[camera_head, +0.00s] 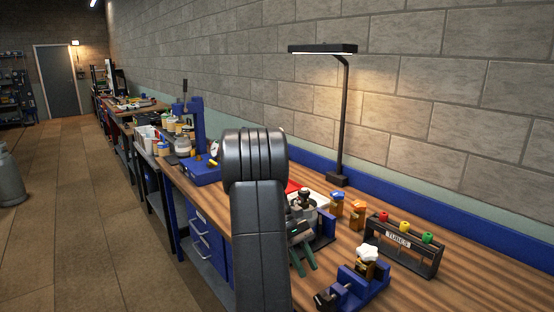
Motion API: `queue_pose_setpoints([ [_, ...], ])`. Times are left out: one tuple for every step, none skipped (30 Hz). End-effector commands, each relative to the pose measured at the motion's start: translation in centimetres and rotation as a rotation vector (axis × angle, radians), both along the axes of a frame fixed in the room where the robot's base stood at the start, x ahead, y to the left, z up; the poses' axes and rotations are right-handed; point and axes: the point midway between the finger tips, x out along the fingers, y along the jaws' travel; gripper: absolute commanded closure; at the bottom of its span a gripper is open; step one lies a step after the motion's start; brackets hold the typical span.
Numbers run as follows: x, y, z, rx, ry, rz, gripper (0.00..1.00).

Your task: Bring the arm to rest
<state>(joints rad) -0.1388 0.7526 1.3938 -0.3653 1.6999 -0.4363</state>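My black arm (257,220) rises in the middle of the head view, bends at a rounded elbow and hides part of the bench behind it. My gripper (305,267) shows just right of the arm, over the wooden bench. Its two greenish fingers point down and stand apart, with nothing seen between them. It is left of a blue fixture (358,287) that has a white star-shaped knob (367,254).
A black rack labelled TUBES (402,244) with red, yellow and green caps stands at the right. Two orange-and-blue containers (357,214) are behind the gripper. A black lamp (343,120) stands at the wall. Bare bench (460,285) lies at the front right; open floor (80,230) at left.

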Motion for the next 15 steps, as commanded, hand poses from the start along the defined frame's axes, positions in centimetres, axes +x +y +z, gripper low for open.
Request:
queue_pose_setpoints([
  [0.6,0.4,0.6,0.001,-0.003,0.001,0.71],
  [0.8,0.6,0.9,0.001,-0.003,0.001,0.71],
  [1.2,0.9,1.4,0.001,-0.002,0.001,0.71],
  [1.5,1.1,1.7,0.001,-0.003,0.001,0.71],
  [1.7,1.3,2.1,0.001,-0.002,0.001,0.71],
  [1.4,1.2,1.9,0.000,0.003,-0.001,0.71],
  [1.0,0.8,1.5,0.000,0.005,-0.001,0.71],
  [0.7,0.6,1.1,0.000,0.005,-0.001,0.71],
  [0.3,0.3,0.7,0.000,0.005,-0.001,0.71],
  [0.1,0.1,0.3,0.000,0.005,-0.001,0.71],
  [-0.2,-0.1,0.0,0.000,0.005,-0.001,0.71],
  [-0.6,-0.5,-0.6,0.000,0.005,-0.001,0.71],
  [-0.9,-0.7,-0.9,-0.001,0.004,-0.002,0.71],
  [-1.3,-1.0,-1.3,0.000,0.005,-0.001,0.71],
  [-1.7,-1.3,-1.9,0.000,0.005,-0.001,0.71],
])
